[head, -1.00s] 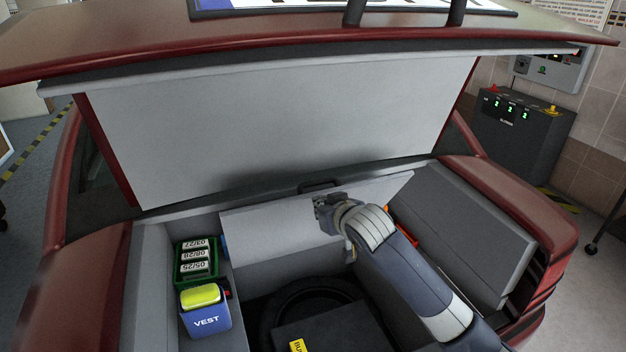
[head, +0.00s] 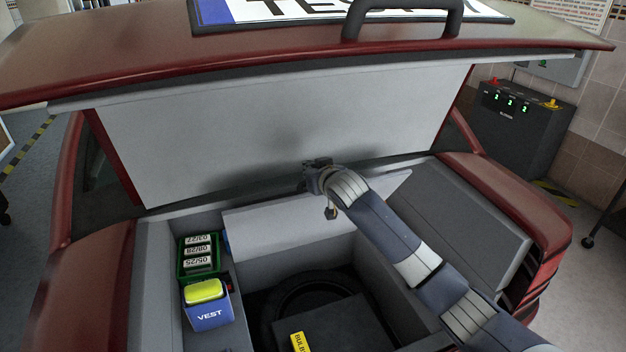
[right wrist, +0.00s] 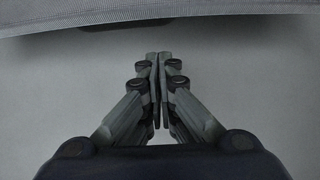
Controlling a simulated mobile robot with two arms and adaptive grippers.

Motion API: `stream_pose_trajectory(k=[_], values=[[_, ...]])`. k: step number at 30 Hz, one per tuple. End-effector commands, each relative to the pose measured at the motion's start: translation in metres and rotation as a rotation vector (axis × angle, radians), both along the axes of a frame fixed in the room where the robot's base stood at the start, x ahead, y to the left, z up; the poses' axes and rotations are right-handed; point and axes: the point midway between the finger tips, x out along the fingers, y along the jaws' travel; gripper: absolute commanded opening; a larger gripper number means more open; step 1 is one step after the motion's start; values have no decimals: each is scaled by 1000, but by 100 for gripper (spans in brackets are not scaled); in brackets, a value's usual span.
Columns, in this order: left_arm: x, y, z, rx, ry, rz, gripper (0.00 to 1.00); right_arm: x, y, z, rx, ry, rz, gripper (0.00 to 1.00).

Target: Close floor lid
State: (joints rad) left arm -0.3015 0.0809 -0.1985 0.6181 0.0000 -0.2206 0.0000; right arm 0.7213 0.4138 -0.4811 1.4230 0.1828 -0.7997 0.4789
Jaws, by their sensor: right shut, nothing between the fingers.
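The floor lid (head: 270,228) is a light grey panel, raised and tilted at the back of the car boot. The floor opening below it is uncovered and shows a dark spare wheel (head: 285,293). My right gripper (head: 308,172) is at the lid's upper edge, in front of the boot's grey back panel. The right wrist view shows the fingers (right wrist: 158,60) pressed together with nothing between them, over a pale surface. The lid's handle is hidden behind the gripper in the head view. My left gripper is not in view.
A green box (head: 198,262) and a blue VEST box (head: 208,308) stand in the left side compartment. A dark box (head: 345,325) lies over the wheel. The raised red tailgate (head: 300,52) overhangs the boot.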

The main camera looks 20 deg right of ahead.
Motion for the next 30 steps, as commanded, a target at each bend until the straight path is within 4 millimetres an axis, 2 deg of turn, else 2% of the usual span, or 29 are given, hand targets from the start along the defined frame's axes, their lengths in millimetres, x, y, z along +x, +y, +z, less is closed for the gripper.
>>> stream_pose_trajectory(k=[3, 6, 12, 30], values=[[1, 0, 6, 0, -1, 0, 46, 13, 1, -4, -1, 3, -1, 0], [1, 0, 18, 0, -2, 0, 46, -1, 0, -10, -4, 4, 1, 0], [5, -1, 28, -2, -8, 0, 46, -18, -1, -20, -2, 1, 1, 0], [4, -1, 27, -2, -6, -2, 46, -23, -1, -27, -2, -2, 1, 0]])
